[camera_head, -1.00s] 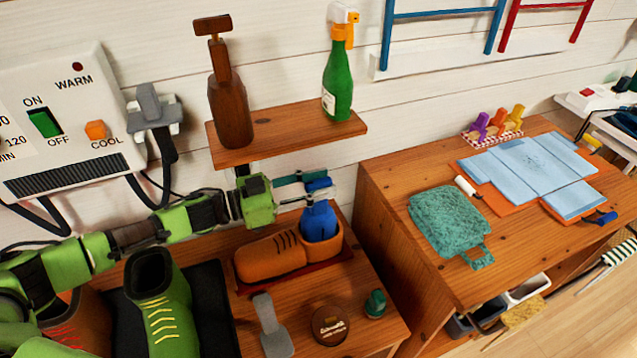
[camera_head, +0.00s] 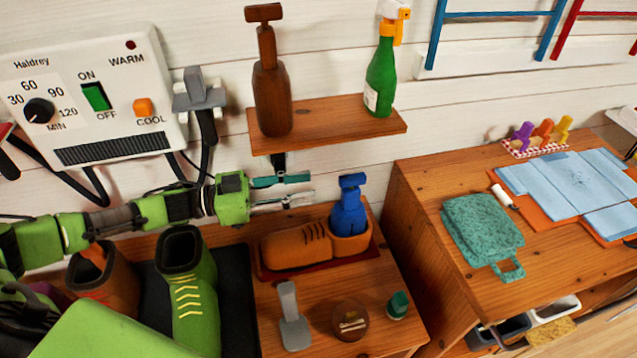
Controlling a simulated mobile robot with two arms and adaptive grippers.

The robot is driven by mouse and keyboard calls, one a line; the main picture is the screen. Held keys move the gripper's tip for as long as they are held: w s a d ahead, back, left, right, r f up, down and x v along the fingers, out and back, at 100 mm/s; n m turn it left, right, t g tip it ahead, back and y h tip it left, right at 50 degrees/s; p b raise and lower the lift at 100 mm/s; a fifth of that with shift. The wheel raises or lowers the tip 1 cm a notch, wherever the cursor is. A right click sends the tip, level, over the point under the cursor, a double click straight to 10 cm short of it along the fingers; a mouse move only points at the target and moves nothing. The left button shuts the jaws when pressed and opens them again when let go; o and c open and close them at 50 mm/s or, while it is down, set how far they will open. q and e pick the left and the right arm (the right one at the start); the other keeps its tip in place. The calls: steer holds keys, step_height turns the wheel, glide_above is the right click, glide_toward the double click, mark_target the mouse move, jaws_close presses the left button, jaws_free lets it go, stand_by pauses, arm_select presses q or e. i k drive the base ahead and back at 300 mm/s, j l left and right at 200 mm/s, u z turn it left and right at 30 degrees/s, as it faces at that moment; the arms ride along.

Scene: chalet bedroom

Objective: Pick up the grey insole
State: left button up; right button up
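My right gripper is not in view.
The round tin (camera_head: 350,321) and a small green pot (camera_head: 397,305) stand nearby. A green boot (camera_head: 190,290) is at left. The shelf (camera_head: 330,124) hangs above.

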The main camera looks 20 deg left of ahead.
mark_target(296, 336)
steer(key=k+l, duration=0.3)
steer(key=k, duration=0.15)
steer(key=k+l, duration=0.3)
steer(key=k, duration=0.15)
steer(key=k+l, duration=0.3)
steer(key=k, duration=0.2)
